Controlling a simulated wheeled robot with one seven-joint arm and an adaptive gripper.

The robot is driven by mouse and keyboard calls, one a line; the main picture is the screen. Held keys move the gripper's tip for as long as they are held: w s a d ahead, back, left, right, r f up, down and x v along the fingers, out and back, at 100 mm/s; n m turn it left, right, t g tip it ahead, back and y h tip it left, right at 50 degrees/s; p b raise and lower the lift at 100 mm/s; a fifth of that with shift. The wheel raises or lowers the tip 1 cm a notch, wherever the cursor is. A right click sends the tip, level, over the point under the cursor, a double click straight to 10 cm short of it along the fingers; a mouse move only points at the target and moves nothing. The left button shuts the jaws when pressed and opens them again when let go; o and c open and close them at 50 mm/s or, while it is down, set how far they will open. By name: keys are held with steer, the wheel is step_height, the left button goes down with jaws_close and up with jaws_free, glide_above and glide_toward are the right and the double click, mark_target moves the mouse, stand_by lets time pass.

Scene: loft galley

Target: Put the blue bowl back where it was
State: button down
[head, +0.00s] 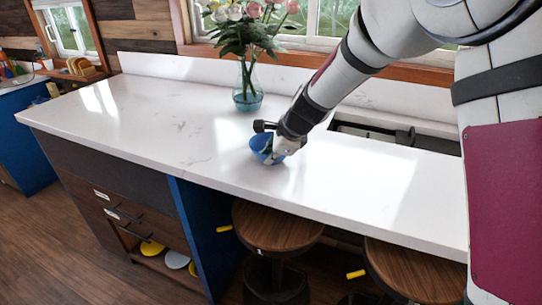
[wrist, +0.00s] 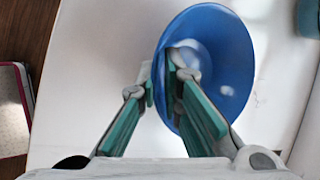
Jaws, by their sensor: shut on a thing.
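The blue bowl (head: 257,146) is at my gripper (head: 277,149), over the white counter (head: 150,112) near the middle of the head view. In the wrist view, my gripper (wrist: 160,85) is shut on the left wall of the bowl (wrist: 232,40), one green-padded finger outside and one inside. The bowl looks tilted. I cannot tell whether its underside touches the counter. My gripper partly hides the bowl in the head view.
A glass vase of flowers (head: 248,88) stands on the counter behind the bowl. A dark cooktop (head: 385,133) lies to the right. Wooden stools (head: 275,226) stand at the front edge. The counter's left part is clear.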

steer(key=shift+f, duration=0.1)
steer(key=c, duration=1.8)
jaws_free()
steer(key=shift+o, duration=0.2)
steer(key=shift+r, duration=0.2)
steer(key=v, duration=1.2)
steer(key=shift+p, duration=0.3)
